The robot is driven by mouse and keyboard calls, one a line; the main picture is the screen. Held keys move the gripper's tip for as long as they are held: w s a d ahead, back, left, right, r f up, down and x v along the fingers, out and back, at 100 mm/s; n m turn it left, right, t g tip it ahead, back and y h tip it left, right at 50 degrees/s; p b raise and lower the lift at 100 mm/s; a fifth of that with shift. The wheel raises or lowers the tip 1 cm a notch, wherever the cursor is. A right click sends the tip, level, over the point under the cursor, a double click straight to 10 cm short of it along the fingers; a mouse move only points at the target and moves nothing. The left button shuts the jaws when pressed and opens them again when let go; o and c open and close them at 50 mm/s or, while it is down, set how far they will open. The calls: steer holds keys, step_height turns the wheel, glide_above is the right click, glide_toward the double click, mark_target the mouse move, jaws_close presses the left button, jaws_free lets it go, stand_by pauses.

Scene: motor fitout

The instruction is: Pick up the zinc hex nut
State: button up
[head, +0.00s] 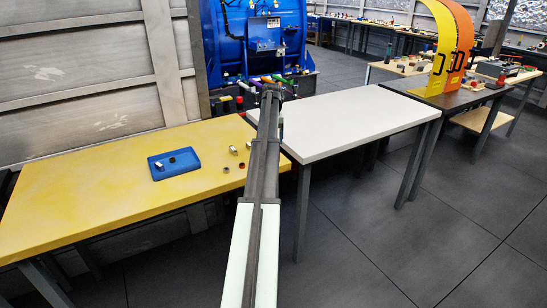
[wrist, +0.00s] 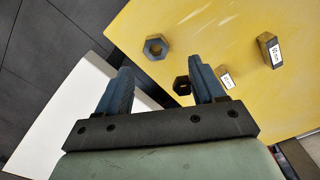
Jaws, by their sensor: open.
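A grey hex nut (wrist: 156,46) lies flat on the yellow table in the wrist view, beyond my fingertips; its colour fits zinc. It seems to be the left one of two small nuts (head: 226,170) in the head view. A darker hex nut (wrist: 182,85) lies beside it, close to my right finger in the picture. My gripper (wrist: 160,68) is open and empty, above the table near its edge with the white table. In the head view my arm hides most of the gripper.
Two labelled blocks (wrist: 269,50) (wrist: 225,77) stand near the nuts on the yellow table (head: 110,185). A blue tray (head: 185,168) holds a pale block and a dark round part. A white table (head: 355,115) adjoins on the right and looks bare.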

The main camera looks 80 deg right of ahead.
steer(key=shift+s+a+f, duration=0.1)
steer(key=shift+s+f, duration=0.1)
steer(key=shift+f, duration=1.5)
steer(key=shift+s+f, duration=0.15)
steer(key=shift+f, duration=1.5)
steer(key=c, duration=1.2)
